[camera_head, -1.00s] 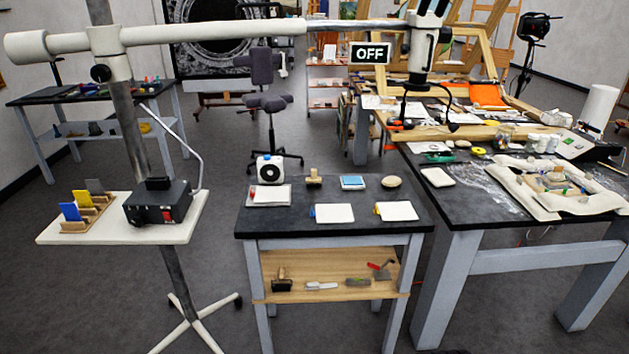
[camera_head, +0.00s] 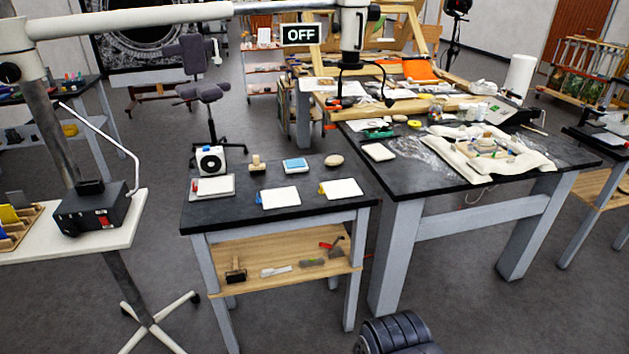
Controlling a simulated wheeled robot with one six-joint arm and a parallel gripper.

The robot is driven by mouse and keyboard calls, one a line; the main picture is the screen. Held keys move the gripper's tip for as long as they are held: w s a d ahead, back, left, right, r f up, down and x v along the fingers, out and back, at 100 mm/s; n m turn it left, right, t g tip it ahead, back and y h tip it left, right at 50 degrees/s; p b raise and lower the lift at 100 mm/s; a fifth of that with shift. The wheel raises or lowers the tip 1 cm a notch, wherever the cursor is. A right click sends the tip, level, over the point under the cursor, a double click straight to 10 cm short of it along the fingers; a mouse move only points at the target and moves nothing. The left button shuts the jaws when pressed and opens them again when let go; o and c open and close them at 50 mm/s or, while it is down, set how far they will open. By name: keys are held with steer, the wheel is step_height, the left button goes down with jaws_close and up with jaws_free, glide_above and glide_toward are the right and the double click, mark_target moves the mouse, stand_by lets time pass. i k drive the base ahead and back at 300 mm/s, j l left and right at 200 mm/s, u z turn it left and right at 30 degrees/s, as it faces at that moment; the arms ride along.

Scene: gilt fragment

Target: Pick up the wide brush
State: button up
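A dark, broad block with a short upright handle, which looks like a wide brush (camera_head: 236,273), sits at the left end of the wooden lower shelf of the small black-topped table. A smaller tan piece (camera_head: 257,164) with an upright handle stands on the tabletop; I cannot tell if it is a brush. My gripper's fingers are not in view. A dark ribbed part, seemingly of my arm, shows at the bottom edge, in front of the table and to its right.
The lower shelf (camera_head: 290,279) also holds a pale tool (camera_head: 276,271), a grey piece (camera_head: 312,262) and a red-handled tool (camera_head: 331,245). White pads lie on the tabletop (camera_head: 225,218). A white stand (camera_head: 120,232) is at left, a large worktable (camera_head: 405,182) at right.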

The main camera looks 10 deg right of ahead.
mark_target(257, 167)
steer(key=i+j, duration=0.15)
steer(key=i, duration=0.45)
steer(key=i+j, duration=0.2)
steer(key=i, duration=0.35)
steer(key=i+j, duration=0.15)
steer(key=i, duration=0.45)
